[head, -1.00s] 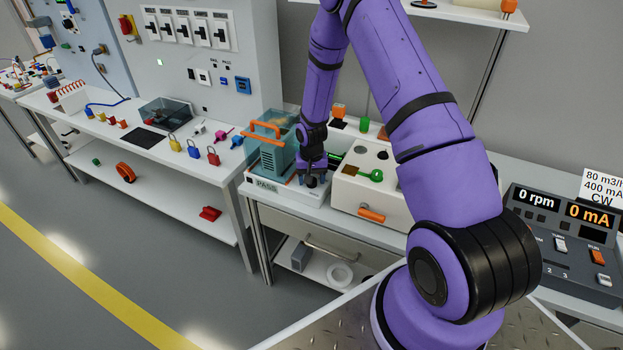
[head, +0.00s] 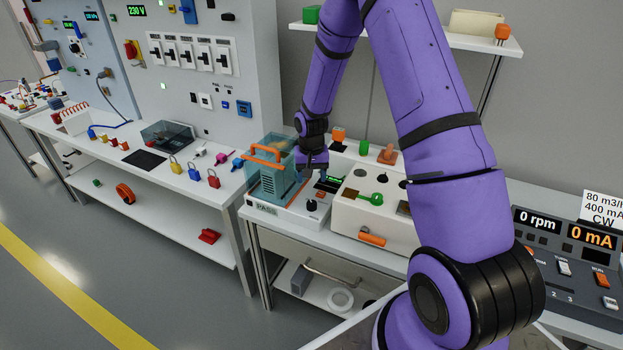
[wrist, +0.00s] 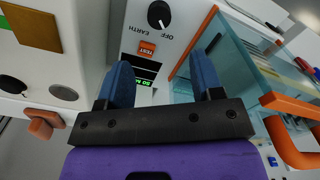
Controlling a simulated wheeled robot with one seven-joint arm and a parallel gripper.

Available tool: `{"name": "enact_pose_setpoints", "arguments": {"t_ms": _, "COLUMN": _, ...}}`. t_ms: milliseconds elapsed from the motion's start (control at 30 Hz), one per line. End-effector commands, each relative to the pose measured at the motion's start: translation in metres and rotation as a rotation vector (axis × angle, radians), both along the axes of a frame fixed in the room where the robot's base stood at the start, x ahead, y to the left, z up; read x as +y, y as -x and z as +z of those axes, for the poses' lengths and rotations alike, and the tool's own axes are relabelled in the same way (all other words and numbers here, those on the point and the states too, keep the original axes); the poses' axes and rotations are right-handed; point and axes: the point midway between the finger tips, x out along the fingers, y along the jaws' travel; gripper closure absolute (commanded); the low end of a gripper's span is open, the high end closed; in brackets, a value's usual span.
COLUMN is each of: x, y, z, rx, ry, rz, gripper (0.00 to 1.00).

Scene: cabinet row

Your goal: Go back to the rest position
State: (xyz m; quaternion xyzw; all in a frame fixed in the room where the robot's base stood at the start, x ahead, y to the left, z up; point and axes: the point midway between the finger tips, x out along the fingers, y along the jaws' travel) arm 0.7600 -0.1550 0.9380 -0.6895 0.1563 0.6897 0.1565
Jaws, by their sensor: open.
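My gripper (wrist: 163,82) is open, with its two blue fingers apart and nothing between them in the wrist view. In the head view my gripper (head: 314,170) hangs above the white tester (head: 290,214) marked PASS, its fingertips hard to make out. The tester's black knob (head: 311,205) is clear below it. The wrist view shows the knob (wrist: 160,14) beyond the fingers, by the words OFF and EARTH, with an orange TEST button (wrist: 147,48) and a lit green display (wrist: 146,82).
A teal clear guard with an orange handle (head: 264,150) stands close left of my gripper. A cream box (head: 378,217) with a green knob stands to the right. A shelf (head: 420,32) is above. Left, a bench (head: 135,150) holds several padlocks. Open floor lies front left.

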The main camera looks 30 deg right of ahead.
Motion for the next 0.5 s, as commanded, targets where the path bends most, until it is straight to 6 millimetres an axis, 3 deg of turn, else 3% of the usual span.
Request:
{"name": "enact_pose_setpoints", "arguments": {"t_ms": 367, "x": 0.0, "y": 0.0, "z": 0.001, "rx": -0.001, "ry": 0.0, "rz": 0.001, "gripper": 0.4}}
{"name": "enact_pose_setpoints", "arguments": {"t_ms": 500, "x": 0.002, "y": 0.001, "z": 0.019, "rx": -0.014, "ry": 0.007, "rz": 0.013, "gripper": 0.4}}
